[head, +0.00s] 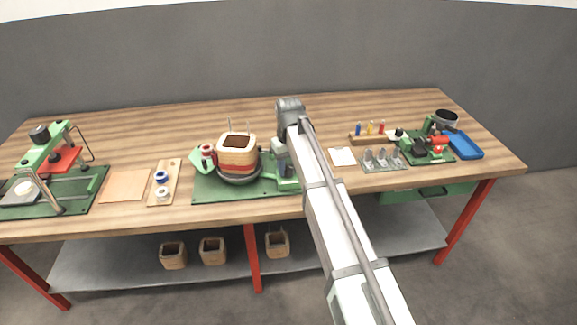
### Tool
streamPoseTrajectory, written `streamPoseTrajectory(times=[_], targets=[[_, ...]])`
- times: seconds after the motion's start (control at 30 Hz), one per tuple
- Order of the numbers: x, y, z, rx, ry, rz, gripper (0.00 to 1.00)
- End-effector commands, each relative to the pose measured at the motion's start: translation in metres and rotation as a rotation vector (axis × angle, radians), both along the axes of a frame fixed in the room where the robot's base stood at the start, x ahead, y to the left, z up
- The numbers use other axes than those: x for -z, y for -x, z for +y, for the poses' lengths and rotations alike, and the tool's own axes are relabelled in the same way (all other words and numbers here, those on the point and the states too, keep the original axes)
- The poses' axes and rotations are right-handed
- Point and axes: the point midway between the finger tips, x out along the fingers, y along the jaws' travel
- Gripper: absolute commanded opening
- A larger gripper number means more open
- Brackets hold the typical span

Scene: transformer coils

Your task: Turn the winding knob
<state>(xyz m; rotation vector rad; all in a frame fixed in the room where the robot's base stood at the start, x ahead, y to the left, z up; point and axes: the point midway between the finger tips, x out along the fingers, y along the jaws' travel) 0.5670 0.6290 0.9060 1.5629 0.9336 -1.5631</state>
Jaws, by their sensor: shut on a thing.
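The winding machine stands mid-table on a green base plate (212,187). It carries a square wooden coil former (237,143) with dark and red bands, above a dark round disc (239,179). My gripper (281,163) points down at the green post (288,184) on the machine's right side and is shut on the winding knob there. The knob itself is hidden by my gripper and arm, so its angle cannot be read.
Left are a green press (45,155), a brown board (126,186) and a spool rack (164,183). Right are a white pad (342,156), a grey-topped tray of parts (384,160), a green device (428,146) and a blue tray (463,145). Wooden coil formers (213,251) sit on the shelf below.

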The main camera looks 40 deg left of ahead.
Motion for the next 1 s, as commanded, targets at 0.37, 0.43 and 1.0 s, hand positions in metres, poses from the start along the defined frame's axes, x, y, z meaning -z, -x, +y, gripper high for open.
streamPoseTrajectory(times=[0.37, 0.43, 1.0], targets=[[-0.0001, 0.0001, 0.0, 0.071, 0.0, 0.0, 0.12], [-0.0001, 0.0002, 0.0001, 0.112, 0.0, 0.0, 0.12], [-0.0002, 0.001, 0.0011, 0.622, 0.0, 0.0, 0.12]])
